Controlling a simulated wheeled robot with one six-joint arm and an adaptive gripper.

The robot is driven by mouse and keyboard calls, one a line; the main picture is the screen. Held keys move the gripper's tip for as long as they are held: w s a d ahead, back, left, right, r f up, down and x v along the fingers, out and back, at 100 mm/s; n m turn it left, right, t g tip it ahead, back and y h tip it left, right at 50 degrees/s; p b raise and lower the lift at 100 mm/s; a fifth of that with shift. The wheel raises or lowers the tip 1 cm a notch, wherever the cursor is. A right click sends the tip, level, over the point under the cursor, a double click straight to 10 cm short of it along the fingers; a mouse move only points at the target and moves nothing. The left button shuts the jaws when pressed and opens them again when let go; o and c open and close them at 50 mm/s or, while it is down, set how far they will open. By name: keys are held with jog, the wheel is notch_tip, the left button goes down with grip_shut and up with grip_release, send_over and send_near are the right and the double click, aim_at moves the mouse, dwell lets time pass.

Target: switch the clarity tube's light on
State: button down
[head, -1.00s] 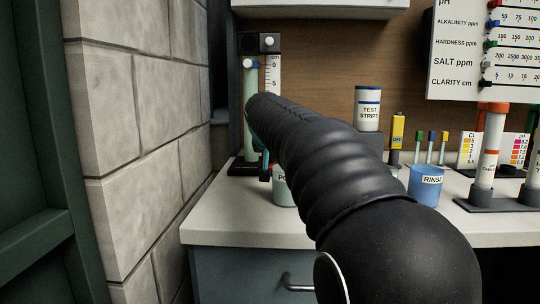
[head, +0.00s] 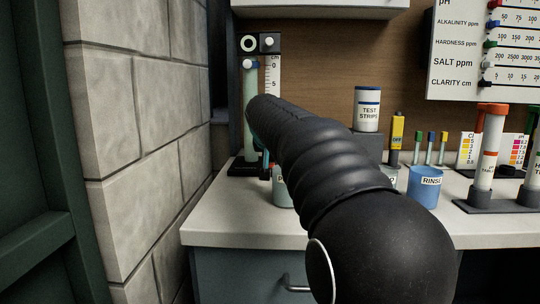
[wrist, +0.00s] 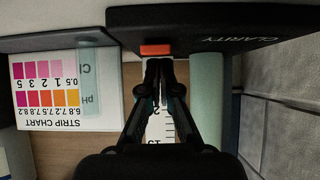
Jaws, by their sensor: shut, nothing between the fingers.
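The clarity tube (head: 250,112) is a pale green upright cylinder on a black base at the counter's left end. A white ring (head: 249,43) shows bright in the black head above it. In the wrist view, the tube (wrist: 207,100) stands right of my gripper (wrist: 158,64), beside the black base lettered CLARITY (wrist: 215,30). An orange-red switch (wrist: 156,49) sits on that base's edge. My gripper is shut and empty, its tips right at the switch; I cannot tell whether they touch. My arm hides most of the gripper in the head view.
A scale (head: 272,75) stands beside the tube. A pale cup (head: 283,192) is close by, partly behind my arm. A RINSE cup (head: 425,186) and test strips (head: 367,108) stand to the right. A block wall (head: 150,130) bounds the left. A strip chart (wrist: 62,92) shows in the wrist view.

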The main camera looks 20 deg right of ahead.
jog(key=shift+r, duration=0.1)
jog(key=r, duration=0.4)
jog(key=shift+w+d+p, duration=0.15)
jog(key=shift+w+p, duration=0.1)
jog(key=shift+p, duration=0.05)
jog(key=s+a+r, duration=0.2)
jog(key=s+r, duration=0.3)
jog(key=r, duration=0.2)
jog(key=shift+s+a+r, duration=0.25)
jog(key=shift+a+r, duration=0.05)
jog(key=shift+r, duration=0.1)
